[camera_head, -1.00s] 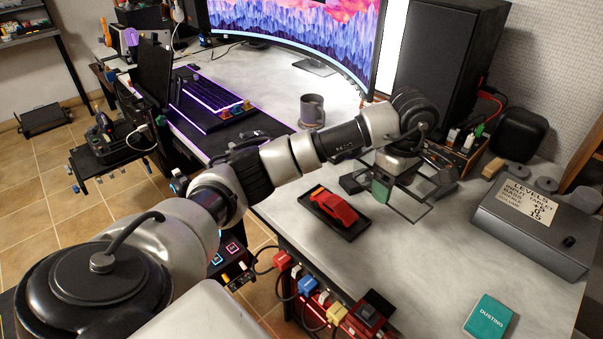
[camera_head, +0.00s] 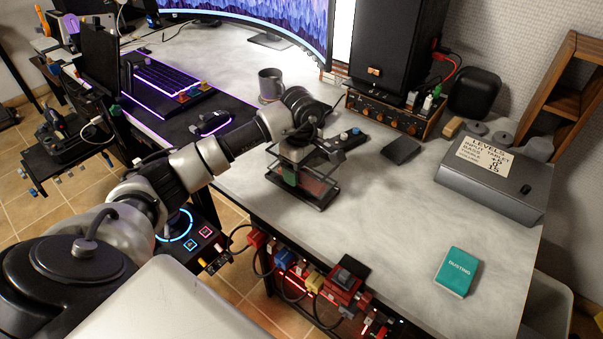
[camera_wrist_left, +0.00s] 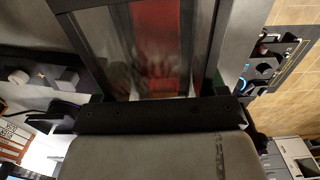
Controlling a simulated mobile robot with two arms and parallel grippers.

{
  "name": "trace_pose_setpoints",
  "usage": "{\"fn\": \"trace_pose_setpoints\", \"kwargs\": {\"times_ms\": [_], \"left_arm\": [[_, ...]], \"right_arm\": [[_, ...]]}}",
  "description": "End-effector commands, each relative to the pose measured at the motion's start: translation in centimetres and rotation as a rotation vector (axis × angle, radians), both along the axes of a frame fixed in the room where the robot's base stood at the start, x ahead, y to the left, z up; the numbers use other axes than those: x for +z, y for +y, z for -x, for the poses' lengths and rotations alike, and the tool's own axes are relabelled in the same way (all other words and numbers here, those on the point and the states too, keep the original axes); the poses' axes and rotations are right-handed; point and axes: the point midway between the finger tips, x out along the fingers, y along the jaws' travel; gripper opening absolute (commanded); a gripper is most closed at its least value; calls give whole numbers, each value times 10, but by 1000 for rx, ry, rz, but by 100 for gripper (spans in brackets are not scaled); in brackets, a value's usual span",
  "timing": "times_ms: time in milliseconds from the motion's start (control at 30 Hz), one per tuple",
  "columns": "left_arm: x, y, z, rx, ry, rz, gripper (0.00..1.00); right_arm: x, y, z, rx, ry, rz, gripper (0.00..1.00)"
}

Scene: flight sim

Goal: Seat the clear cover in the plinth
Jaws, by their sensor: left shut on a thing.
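The clear cover (camera_head: 305,178) is a see-through box with dark edges. My left gripper (camera_head: 305,154) is shut on it from above. The cover stands over the red model car (camera_head: 318,187), which shows dimly through its panes. The black plinth (camera_head: 322,205) lies beneath, near the table's front edge. I cannot tell whether the cover's lower rim sits in the plinth or is slightly above it. In the left wrist view, the red car (camera_wrist_left: 155,45) shows blurred behind the clear cover's pane (camera_wrist_left: 110,40). My right gripper is not in view.
A grey mug (camera_head: 270,85) stands behind the arm. A dark box (camera_head: 402,150) and a speaker on an amplifier (camera_head: 385,115) are to the right. A grey levels box (camera_head: 495,180) and teal dusting packet (camera_head: 456,271) lie farther right. The table between is clear.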

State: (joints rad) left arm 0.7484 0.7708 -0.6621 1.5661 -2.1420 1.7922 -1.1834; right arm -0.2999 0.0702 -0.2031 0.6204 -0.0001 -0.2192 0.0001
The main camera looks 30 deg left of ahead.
Motion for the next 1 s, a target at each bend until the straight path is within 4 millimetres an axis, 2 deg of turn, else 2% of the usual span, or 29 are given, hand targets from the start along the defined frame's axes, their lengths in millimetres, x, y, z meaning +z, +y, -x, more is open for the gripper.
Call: {"fn": "trace_pose_setpoints", "kwargs": {"times_ms": [33,133,533,1000], "left_arm": [[-10,-1,1,0,4,3,47],[-22,-1,1,0,4,2,47],[-27,0,0,-1,1,0,47],[-41,-1,2,0,11,-2,47]], "right_arm": [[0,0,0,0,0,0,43],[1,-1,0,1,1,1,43],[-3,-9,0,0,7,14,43],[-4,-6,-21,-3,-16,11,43]]}}
